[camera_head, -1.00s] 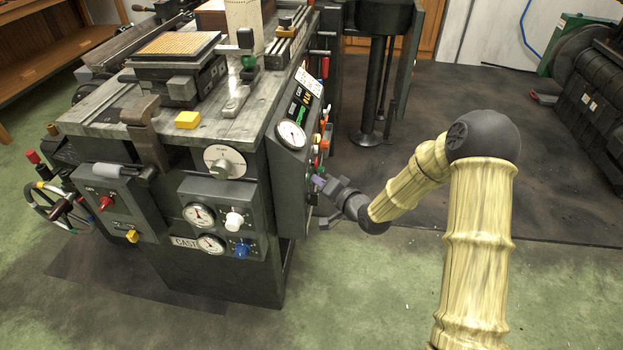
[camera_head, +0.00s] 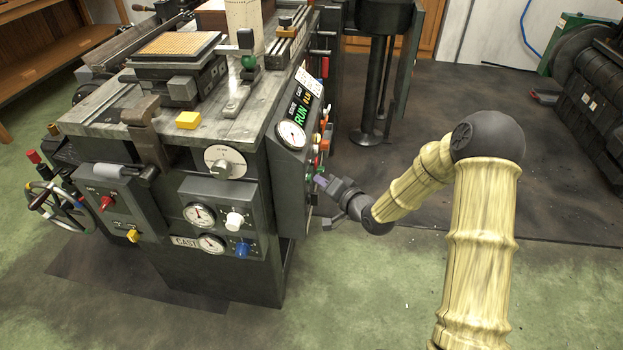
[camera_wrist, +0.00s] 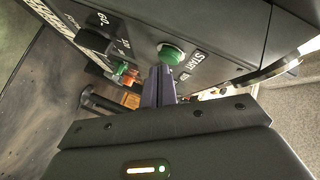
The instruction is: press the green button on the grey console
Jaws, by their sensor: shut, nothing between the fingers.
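The grey console (camera_head: 291,172) is the angled side panel of the type caster, with a dial, a lit screen and several controls. In the wrist view a round green button (camera_wrist: 171,54) sits on the console face (camera_wrist: 205,30) beside the word START. My gripper (camera_wrist: 160,72) is shut and empty, its purple fingers pointing at the panel. The fingertips appear just below the green button in that view; I cannot tell whether they touch it. In the head view my gripper (camera_head: 318,180) is at the right side of the console, and the START button is not clearly visible.
A screen (camera_head: 301,112) on the console shows green RUN text. Other knobs, including a green one (camera_wrist: 121,69), lie left of the fingers in the wrist view. A lever (camera_head: 335,220) is near my wrist. Open floor (camera_head: 400,270) lies to the right.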

